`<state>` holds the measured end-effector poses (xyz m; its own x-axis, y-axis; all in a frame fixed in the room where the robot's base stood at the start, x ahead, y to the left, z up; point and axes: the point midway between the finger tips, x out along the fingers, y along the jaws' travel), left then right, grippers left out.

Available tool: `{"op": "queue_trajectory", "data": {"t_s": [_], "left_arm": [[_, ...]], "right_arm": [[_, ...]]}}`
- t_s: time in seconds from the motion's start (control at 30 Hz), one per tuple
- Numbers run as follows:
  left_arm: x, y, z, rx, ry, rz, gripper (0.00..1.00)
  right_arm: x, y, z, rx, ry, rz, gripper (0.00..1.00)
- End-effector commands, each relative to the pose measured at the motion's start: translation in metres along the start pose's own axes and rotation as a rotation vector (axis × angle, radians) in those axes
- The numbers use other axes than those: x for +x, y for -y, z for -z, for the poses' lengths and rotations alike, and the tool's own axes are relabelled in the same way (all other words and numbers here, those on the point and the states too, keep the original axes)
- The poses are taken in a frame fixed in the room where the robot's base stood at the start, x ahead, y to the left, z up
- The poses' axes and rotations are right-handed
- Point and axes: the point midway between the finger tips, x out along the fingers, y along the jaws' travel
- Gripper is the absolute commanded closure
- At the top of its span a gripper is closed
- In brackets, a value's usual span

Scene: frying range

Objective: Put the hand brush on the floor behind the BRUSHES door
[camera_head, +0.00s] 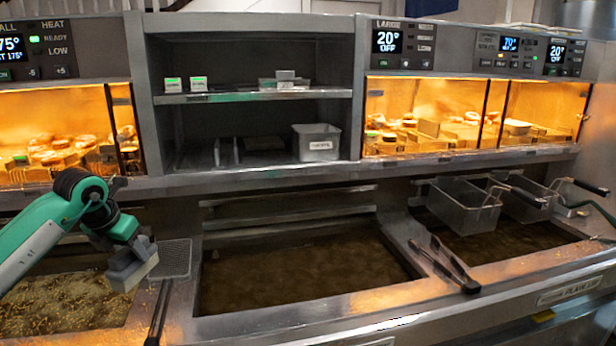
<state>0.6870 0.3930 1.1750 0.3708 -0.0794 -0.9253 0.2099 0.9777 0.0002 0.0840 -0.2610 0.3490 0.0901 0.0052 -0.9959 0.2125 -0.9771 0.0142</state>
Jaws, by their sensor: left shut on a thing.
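My left gripper (130,265) hangs at the left over the front of the fryer, at the end of my green arm. It is shut on a small grey and pale block, which looks like the hand brush (136,272); the jaws and the brush are hard to tell apart. The held block is above the left vat's right edge, beside a mesh skimmer.
A mesh skimmer (173,258) lies right of my left gripper. Black tongs (445,265) lie on the divider right of the middle oil vat (300,272). Wire baskets (465,205) with protruding handles hang at the right. A shelf unit (250,95) and lit warming cabinets stand behind.

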Motion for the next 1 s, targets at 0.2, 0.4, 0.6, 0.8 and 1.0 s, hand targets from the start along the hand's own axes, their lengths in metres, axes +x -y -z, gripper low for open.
{"op": "queue_trajectory", "data": {"t_s": [0.2, 0.4, 0.6, 0.8, 1.0], "left_arm": [[0.018, 0.025, 0.015, 0.244, -0.001, 0.102, 0.83], [0.04, 0.058, 0.037, 0.579, 0.0, 0.243, 0.83], [0.059, 0.089, 0.063, 0.919, 0.001, 0.385, 0.83], [0.075, 0.119, 0.092, 1.268, 0.0, 0.529, 0.83], [0.09, 0.149, 0.126, 1.639, 0.001, 0.682, 0.83]], "right_arm": [[0.0, 0.0, 0.0, 0.0, 0.0, 0.0, 0.64], [0.0, 0.0, -0.004, 0.0, 0.005, 0.0, 0.64], [0.0, -0.001, -0.003, 0.0, 0.004, -0.001, 0.64], [0.0, -0.003, -0.003, -0.001, 0.004, -0.003, 0.64], [0.0, -0.003, -0.003, -0.001, 0.004, -0.003, 0.64]]}}
